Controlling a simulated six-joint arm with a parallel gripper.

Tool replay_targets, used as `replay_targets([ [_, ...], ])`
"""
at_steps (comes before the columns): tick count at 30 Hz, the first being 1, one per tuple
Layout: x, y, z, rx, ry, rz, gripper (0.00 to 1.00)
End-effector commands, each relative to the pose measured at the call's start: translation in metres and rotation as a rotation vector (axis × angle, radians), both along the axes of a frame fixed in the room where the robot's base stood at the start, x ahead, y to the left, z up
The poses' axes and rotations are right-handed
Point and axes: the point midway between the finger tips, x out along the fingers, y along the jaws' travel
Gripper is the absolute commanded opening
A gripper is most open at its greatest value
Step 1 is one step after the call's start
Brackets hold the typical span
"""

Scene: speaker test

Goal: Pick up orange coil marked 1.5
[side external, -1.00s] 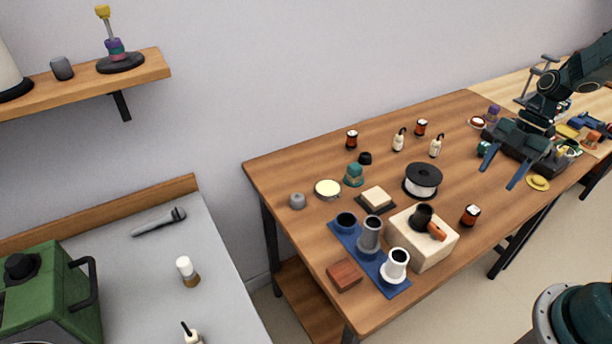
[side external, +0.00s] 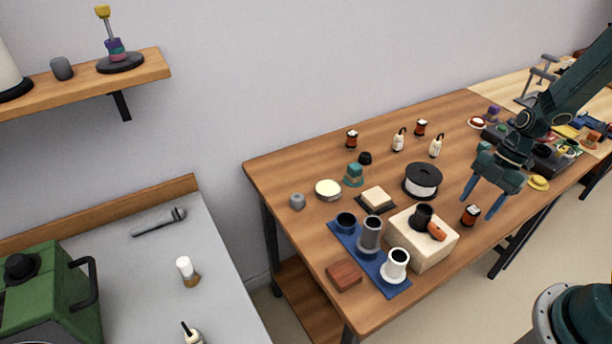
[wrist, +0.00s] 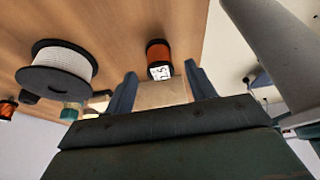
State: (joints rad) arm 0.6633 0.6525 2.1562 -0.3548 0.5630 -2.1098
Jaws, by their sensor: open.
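The orange coil marked 1.5 (wrist: 158,53) has dark ends and a white label that appears to read 1.5. It stands on the wooden table near its front edge, and also shows in the side external view (side external: 470,216). My gripper (side external: 476,209) is open, its blue fingers pointing down beside and above the coil. In the wrist view, the coil is just beyond the fingertips (wrist: 160,70), roughly centred between them. The fingers do not appear closed on it. Two similar orange coils stand farther back, one at left (side external: 351,140) and one at right (side external: 421,128).
A black spool with white filament (side external: 423,182) stands left of my gripper. A cream block (side external: 410,254) carrying a dark cup lies in front. A blue mat (side external: 343,235) holds several cylinders. A yellow hat-shaped object (side external: 538,184) is to the right.

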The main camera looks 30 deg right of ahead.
Motion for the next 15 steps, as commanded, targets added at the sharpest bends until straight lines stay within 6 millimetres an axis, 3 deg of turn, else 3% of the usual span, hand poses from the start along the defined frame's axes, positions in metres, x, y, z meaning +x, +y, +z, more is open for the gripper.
replay_targets([
  [8,0.000,0.002,-0.004,0.001,0.002,0.001,0.55],
  [15,-0.001,0.011,-0.026,0.002,0.002,0.002,0.55],
])
